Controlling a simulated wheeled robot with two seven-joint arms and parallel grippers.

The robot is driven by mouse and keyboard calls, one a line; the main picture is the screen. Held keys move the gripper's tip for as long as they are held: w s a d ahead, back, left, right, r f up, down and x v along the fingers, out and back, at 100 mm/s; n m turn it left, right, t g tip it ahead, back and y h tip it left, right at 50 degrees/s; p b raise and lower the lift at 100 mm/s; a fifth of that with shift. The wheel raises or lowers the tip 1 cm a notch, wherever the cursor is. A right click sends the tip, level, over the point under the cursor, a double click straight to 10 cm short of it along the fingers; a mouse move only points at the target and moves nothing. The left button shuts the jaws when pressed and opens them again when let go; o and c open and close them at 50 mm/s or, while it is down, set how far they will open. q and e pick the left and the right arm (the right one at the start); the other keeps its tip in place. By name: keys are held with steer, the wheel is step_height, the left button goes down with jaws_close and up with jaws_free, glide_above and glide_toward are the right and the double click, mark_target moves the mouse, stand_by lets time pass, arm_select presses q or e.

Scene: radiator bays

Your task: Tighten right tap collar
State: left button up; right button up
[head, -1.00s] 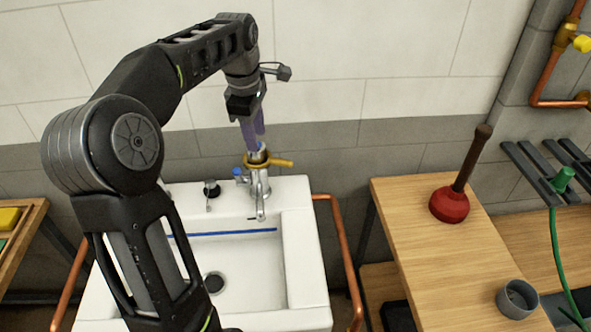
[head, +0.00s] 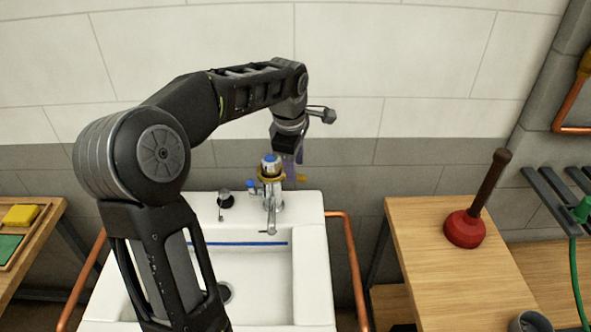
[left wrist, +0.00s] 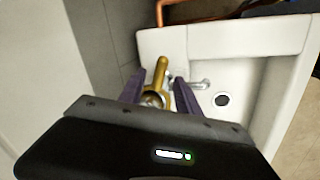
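The right tap (head: 271,190) stands upright on the back ledge of the white sink, with a blue-marked top. A yellow-brass collar with a handle sits around it; in the left wrist view the handle (left wrist: 160,73) sticks out from the ring. My left gripper (head: 293,168) is just right of the tap in the head view, with purple fingers pointing down, partly hidden. In the left wrist view its fingers (left wrist: 158,92) are spread, one on each side of the collar and handle. Contact cannot be told. My right gripper is not in view.
The white sink (head: 312,270) has a black fitting (head: 225,198) on its left ledge. A copper pipe (head: 352,265) runs at its right. A red plunger (head: 465,228) stands on the wooden table (head: 425,235). A wall is close behind the tap.

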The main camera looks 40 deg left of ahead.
arm_select(q)
steer(key=shift+w+a+f, duration=0.1)
steer(key=shift+w+f, duration=0.05)
steer(key=shift+f, duration=0.6)
steer(key=shift+w+f, duration=0.1)
steer(key=shift+f, duration=0.6)
steer(key=shift+c, duration=0.6)
jaws_close()
